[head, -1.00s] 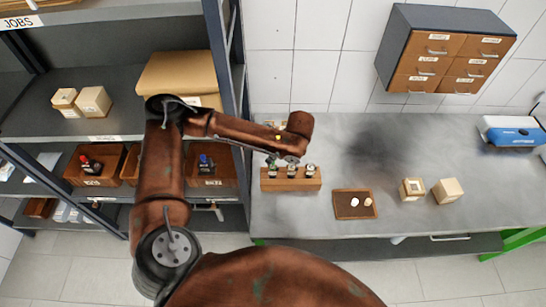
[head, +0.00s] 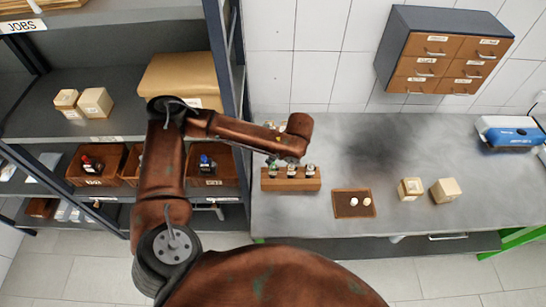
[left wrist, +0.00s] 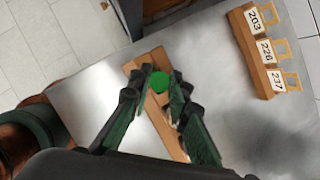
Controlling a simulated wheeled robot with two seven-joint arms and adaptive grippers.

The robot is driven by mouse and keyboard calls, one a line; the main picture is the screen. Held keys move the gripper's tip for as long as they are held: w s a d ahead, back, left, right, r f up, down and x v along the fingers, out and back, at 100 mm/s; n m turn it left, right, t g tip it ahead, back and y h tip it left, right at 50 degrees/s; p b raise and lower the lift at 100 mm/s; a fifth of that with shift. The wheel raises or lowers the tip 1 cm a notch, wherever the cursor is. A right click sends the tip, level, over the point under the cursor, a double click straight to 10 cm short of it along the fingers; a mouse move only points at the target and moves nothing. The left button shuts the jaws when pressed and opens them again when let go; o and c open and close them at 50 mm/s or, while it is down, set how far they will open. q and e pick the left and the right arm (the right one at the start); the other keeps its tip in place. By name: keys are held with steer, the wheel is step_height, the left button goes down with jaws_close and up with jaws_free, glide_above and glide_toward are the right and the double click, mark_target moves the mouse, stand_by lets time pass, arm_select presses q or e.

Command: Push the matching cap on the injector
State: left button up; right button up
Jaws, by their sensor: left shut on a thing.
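The wooden rack (head: 291,185) stands on the grey bench and holds small upright injectors (head: 292,171) in a row. My left gripper (head: 284,159) is just above the rack, pointing down. In the left wrist view, my left gripper (left wrist: 160,92) is shut on a round green cap (left wrist: 160,81), which sits between the fingertips over the rack (left wrist: 142,64). The cap and fingers hide the injector below, so I cannot tell whether they touch. My right gripper is not in view.
A brown tray (head: 345,210) with two small white caps lies right of the rack. Two pale boxes (head: 411,188) (head: 446,191) stand farther right. A labelled drawer cabinet (head: 444,50) hangs on the wall. Shelving (head: 234,100) stands close on the left.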

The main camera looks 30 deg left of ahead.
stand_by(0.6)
arm_select(q)
steer(key=shift+p, duration=0.5)
stand_by(0.6)
steer(key=shift+f+p, duration=0.1)
steer(key=shift+p, duration=0.55)
stand_by(0.4)
steer(key=shift+p, duration=0.45)
stand_by(0.7)
steer(key=shift+f+p, duration=0.1)
steer(key=shift+p, duration=0.2)
stand_by(0.9)
steer(key=shift+f+p, duration=0.3)
steer(key=shift+p, duration=0.6)
stand_by(0.7)
steer(key=shift+f+p, duration=0.25)
steer(key=shift+p, duration=0.1)
stand_by(1.0)
